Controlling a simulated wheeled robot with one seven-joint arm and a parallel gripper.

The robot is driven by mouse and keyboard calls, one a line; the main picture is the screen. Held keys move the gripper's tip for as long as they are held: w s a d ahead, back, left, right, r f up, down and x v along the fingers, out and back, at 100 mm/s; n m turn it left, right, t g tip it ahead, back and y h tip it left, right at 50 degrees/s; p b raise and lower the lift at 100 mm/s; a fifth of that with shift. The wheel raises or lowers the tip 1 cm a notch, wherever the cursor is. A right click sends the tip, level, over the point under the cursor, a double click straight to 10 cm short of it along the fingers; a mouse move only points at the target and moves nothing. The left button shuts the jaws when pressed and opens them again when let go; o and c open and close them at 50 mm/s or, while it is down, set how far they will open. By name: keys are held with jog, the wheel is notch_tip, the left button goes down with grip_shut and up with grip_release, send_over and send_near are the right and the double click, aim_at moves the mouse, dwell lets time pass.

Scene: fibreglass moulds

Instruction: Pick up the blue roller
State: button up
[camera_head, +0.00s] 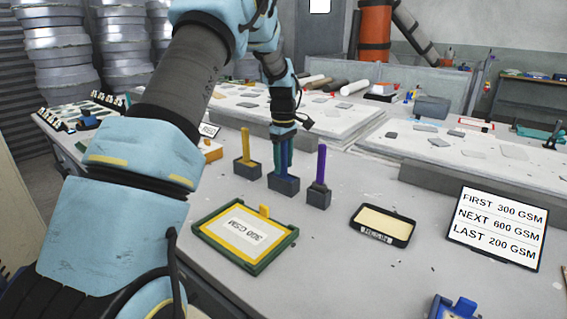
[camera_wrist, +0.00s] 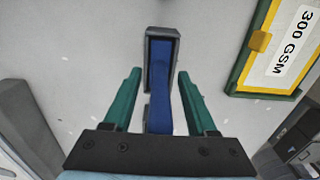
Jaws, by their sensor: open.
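The blue roller (camera_wrist: 162,85) lies between the two green fingers of my gripper (camera_wrist: 159,74) in the wrist view. The fingers are open, with a gap on each side of it. It stands in a small dark holder (camera_head: 284,186), the middle one of three in the head view. There my gripper (camera_head: 283,160) points down over this holder, and its fingers hide most of the roller. A yellow-handled roller (camera_head: 246,148) stands in a holder to the left. A purple-handled one (camera_head: 320,166) stands in a holder to the right.
A green-framed tray marked 300 GSM (camera_head: 206,222) lies in front of the holders. A black tray (camera_head: 409,223) and a sign (camera_head: 497,227) listing 300, 600 and 200 GSM are to the right. Large white moulds (camera_head: 350,130) stand behind. The table between the trays is clear.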

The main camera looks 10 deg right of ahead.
jog(key=shift+c, duration=0.4)
grip_shut()
